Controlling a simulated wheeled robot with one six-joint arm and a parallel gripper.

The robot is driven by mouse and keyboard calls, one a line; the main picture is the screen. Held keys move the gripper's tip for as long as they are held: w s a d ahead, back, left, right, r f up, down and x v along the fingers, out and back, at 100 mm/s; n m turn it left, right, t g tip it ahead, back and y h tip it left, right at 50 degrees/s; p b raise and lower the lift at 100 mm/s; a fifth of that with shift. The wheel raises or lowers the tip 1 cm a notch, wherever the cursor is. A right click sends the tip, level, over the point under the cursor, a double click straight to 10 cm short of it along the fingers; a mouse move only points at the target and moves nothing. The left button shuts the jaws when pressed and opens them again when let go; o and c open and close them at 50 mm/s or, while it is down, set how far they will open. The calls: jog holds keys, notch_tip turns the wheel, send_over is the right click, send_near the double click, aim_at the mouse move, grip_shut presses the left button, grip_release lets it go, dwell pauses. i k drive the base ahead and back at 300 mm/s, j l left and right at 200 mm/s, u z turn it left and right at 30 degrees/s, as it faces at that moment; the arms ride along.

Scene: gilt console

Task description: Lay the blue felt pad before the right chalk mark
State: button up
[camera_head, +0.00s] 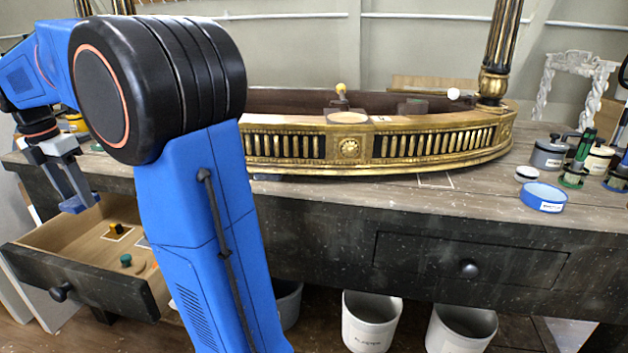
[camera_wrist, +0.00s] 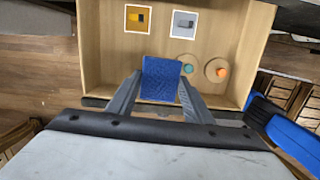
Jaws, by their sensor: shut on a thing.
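The blue felt pad (camera_wrist: 161,78) is a small blue rectangle between the two fingers of my gripper (camera_wrist: 159,88) in the wrist view. My gripper is shut on it, above the open drawer. The right chalk mark (camera_head: 435,182) is a thin white outline on the bench top, in front of the gilt console piece (camera_head: 430,148). My arm hides the bench to the left of centre.
A blue round tin (camera_head: 543,197), a grey pot (camera_head: 549,153) and tools stand at the bench's right. Bins (camera_head: 370,322) stand below. The bench front near the chalk mark is clear.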

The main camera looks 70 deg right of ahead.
aim_at(438, 194)
jog(key=k+z, duration=0.1)
jog(key=k, duration=0.45)
jog(key=k+z, duration=0.1)
jog(key=k, duration=0.5)
jog(key=k+z, duration=0.1)
jog(key=k, duration=0.45)
jog(key=k+l+z, duration=0.1)
jog(key=k, duration=0.45)
jog(key=k+l+z, duration=0.1)
jog(key=k+l, duration=0.15)
jog(key=k, duration=0.35)
jog(key=l, duration=0.15)
jog(key=i+l, duration=0.1)
jog(key=i, duration=0.2)
